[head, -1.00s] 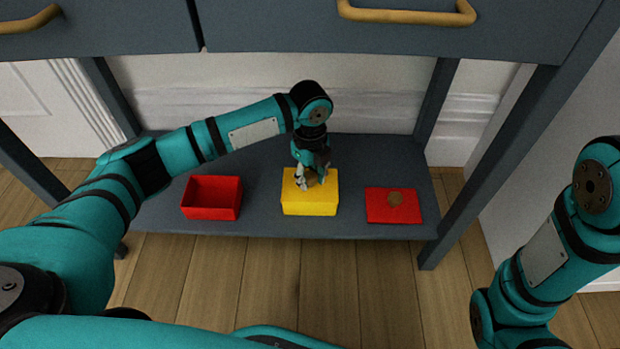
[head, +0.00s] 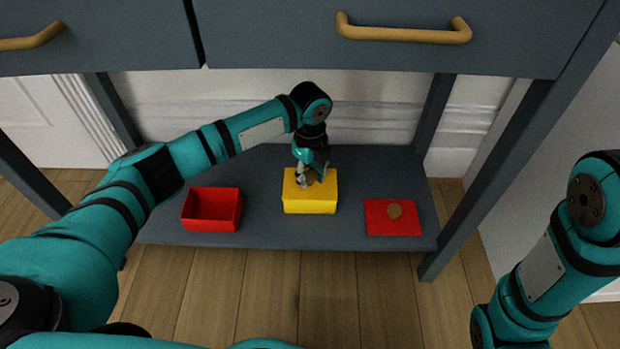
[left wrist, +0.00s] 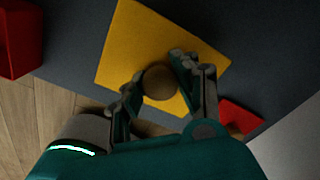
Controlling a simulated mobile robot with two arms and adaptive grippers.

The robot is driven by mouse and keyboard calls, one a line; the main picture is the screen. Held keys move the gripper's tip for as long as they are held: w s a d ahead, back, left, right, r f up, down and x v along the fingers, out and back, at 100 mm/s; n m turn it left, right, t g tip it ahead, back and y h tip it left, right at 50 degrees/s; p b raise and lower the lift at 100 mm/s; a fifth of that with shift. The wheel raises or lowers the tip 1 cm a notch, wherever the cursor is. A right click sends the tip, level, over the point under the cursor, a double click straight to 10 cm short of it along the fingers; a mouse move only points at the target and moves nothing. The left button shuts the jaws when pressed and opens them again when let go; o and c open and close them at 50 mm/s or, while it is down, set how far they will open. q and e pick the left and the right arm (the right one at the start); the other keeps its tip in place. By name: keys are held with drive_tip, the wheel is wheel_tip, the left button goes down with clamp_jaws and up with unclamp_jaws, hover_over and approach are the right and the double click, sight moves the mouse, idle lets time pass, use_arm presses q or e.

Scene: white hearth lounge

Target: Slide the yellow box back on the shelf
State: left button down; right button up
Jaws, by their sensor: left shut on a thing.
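The yellow box (head: 312,205) sits on the dark lower shelf (head: 270,225), set back from its front edge. A round brown knob (left wrist: 159,84) stands on its top. My left gripper (head: 313,178) reaches down over the box from the left. In the left wrist view its two fingers are on either side of the knob, shut on it. In the head view the fingers largely hide the knob. My right arm shows at the right edge, but its gripper is out of view.
An open red box (head: 211,211) stands on the shelf to the left. A flat red piece (head: 392,218) with a brown knob is to the right. Drawers with brass handles (head: 402,33) hang above, and table legs bound the sides. Shelf behind the yellow box is bare.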

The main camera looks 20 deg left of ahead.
use_arm(q)
drive_tip(key=shift+w+a+b, duration=0.25)
drive_tip(key=shift+w, duration=0.65)
drive_tip(key=shift+w+a+b, duration=0.2)
drive_tip(key=shift+w+a, duration=0.05)
drive_tip(key=shift+w, duration=0.7)
drive_tip(key=shift+w+a+b, duration=0.25)
drive_tip(key=shift+w, duration=0.65)
drive_tip(key=c, duration=0.9)
unclamp_jaws()
wheel_tip(320, 180, up, 12)
